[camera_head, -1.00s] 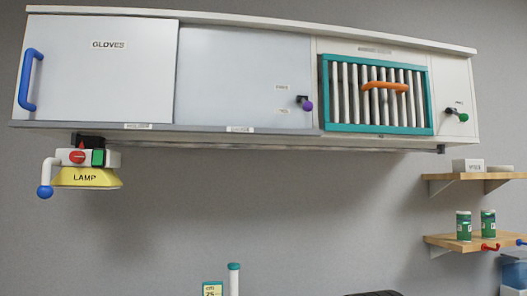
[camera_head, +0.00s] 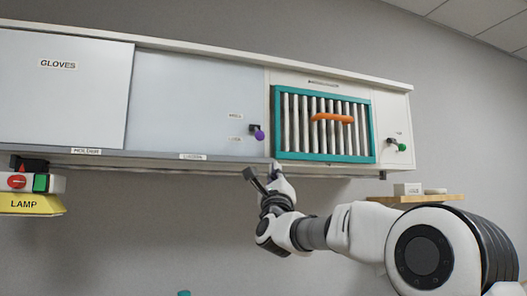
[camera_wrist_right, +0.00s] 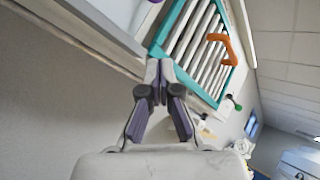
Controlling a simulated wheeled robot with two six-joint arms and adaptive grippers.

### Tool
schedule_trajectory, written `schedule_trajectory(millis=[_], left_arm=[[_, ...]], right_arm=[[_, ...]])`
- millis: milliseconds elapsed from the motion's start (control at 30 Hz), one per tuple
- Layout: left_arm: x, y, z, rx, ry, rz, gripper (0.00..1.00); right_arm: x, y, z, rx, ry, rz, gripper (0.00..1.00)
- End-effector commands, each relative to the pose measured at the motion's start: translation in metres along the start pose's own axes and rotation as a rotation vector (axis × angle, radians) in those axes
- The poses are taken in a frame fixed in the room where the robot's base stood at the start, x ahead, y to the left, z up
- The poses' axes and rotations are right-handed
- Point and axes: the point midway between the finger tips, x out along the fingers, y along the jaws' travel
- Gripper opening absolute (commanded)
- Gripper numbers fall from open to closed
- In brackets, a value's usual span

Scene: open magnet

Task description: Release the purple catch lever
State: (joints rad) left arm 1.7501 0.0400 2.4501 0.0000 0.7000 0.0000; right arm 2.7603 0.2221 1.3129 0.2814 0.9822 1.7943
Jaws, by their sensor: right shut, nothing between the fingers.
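The catch lever is a short dark lever with a purple knob (camera_head: 259,134), on the cabinet front between the pale sliding panel and the teal-framed grille. In the right wrist view a bit of the purple knob (camera_wrist_right: 155,1) shows at the top edge, mostly cut off. My right gripper (camera_head: 262,172) is below the lever, by the cabinet's lower edge, apart from the knob. In the right wrist view its fingertips (camera_wrist_right: 159,68) are together with nothing between them. My left gripper is not in view.
The teal-framed grille (camera_head: 277,120) with an orange handle (camera_head: 332,117) is just right of the lever. A green-knobbed lever (camera_head: 401,147) is farther right. A lamp (camera_head: 32,204) hangs below the cabinet at left. A wooden shelf (camera_head: 430,198) is at lower right.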

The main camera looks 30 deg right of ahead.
Motion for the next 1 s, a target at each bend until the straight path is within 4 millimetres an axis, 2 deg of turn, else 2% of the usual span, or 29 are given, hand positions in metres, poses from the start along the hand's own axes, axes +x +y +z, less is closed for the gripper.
schedule_trajectory(millis=[367,567,900,1000], left_arm=[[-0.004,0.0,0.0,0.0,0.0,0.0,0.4],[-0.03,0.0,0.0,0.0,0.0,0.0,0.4],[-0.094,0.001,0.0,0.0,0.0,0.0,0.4],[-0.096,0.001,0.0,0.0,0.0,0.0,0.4]], right_arm=[[0.004,-0.001,0.001,0.002,0.0,-0.001,0.0],[0.035,-0.004,0.004,0.001,0.001,-0.002,0.0],[0.111,-0.004,0.006,-0.001,0.001,0.0,0.0],[0.097,-0.002,0.024,0.001,-0.001,0.003,0.0]])
